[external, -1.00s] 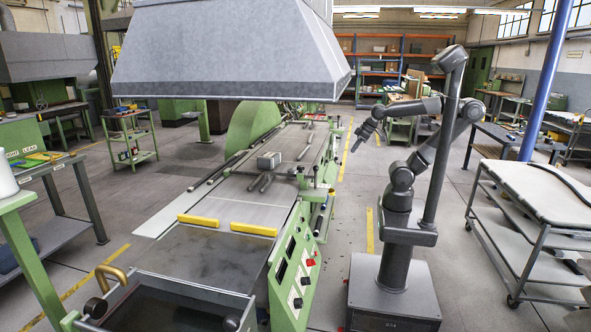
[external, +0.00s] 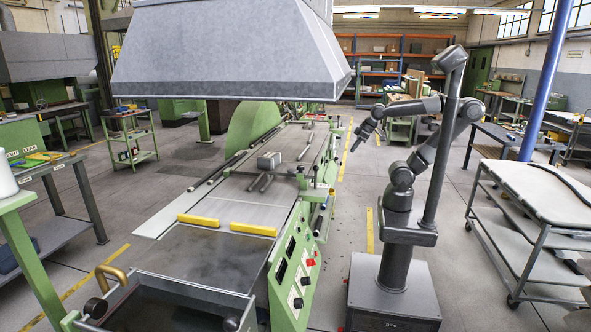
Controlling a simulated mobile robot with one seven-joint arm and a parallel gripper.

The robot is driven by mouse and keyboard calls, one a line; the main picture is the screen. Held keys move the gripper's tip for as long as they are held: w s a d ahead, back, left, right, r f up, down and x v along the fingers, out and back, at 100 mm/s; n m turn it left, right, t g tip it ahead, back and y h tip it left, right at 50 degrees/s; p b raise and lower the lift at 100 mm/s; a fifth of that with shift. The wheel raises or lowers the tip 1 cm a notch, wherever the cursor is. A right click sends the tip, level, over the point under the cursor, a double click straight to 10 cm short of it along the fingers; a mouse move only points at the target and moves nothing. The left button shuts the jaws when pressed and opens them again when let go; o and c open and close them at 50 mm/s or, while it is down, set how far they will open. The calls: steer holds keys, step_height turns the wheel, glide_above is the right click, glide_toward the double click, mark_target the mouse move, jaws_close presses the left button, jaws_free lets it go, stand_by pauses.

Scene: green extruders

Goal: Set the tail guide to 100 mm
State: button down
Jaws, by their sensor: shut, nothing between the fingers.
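The green extruder (external: 291,277) runs away from the camera, with a flat grey bed (external: 215,178) on top. Rods and a small metal block (external: 269,160) sit midway along the bed; I cannot tell which part is the tail guide, and no scale can be read. Two yellow bars (external: 253,229) lie across the near part of the bed. My gripper (external: 354,148) hangs in the air to the right of the bed, pointing down and left. It is shut and empty, apart from the machine.
A large grey hood (external: 230,55) hangs over the bed. A green side panel with knobs (external: 297,270) faces right. A wheeled cart (external: 540,190) stands at the right. Open floor (external: 345,215) lies between the machine and my base.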

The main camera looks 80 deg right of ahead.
steer(key=w+a+r+n+g, duration=0.1)
steer(key=w+a, duration=0.4)
steer(key=w, duration=0.3)
steer(key=w+a+r+n+g, duration=0.1)
steer(key=w+a, duration=0.5)
steer(key=w, duration=0.2)
steer(key=shift+w+r+y, duration=0.3)
steer(key=shift+r, duration=0.1)
steer(key=x, duration=1)
